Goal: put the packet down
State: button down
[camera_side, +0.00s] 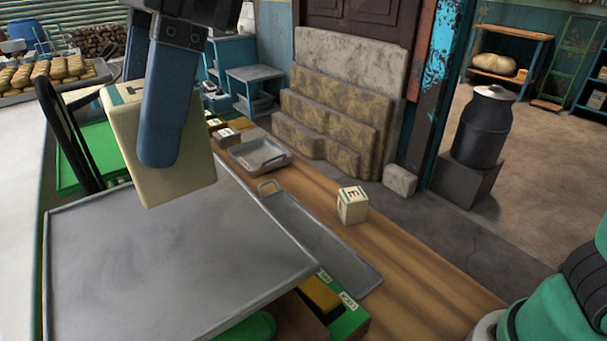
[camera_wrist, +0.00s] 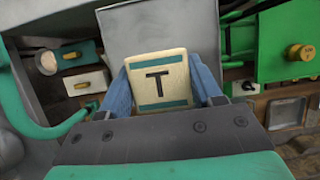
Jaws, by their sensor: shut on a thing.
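The packet (camera_side: 195,165) is a cream block held upright, slightly tilted in the side view. In the wrist view the packet (camera_wrist: 174,66) shows a dark T between teal bands. My gripper (camera_side: 158,150) is shut on it, with one blue finger across its near face. The wrist view shows my gripper (camera_wrist: 162,82) with a blue finger on each side of it. A flat grey metal plate (camera_side: 180,265) lies below the packet in the side view. The packet's lower end overlaps the plate's far part; I cannot tell whether they touch.
A smaller cream block with a letter E (camera_side: 352,205) stands on the wooden counter (camera_side: 420,265). A long shallow grey tray (camera_side: 325,243) and a small metal pan (camera_side: 258,155) lie near it. Stone slabs (camera_side: 335,115) lean behind. The plate's near part is clear.

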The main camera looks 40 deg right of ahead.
jog(key=shift+f, duration=1.95)
jog(key=shift+f, duration=0.15)
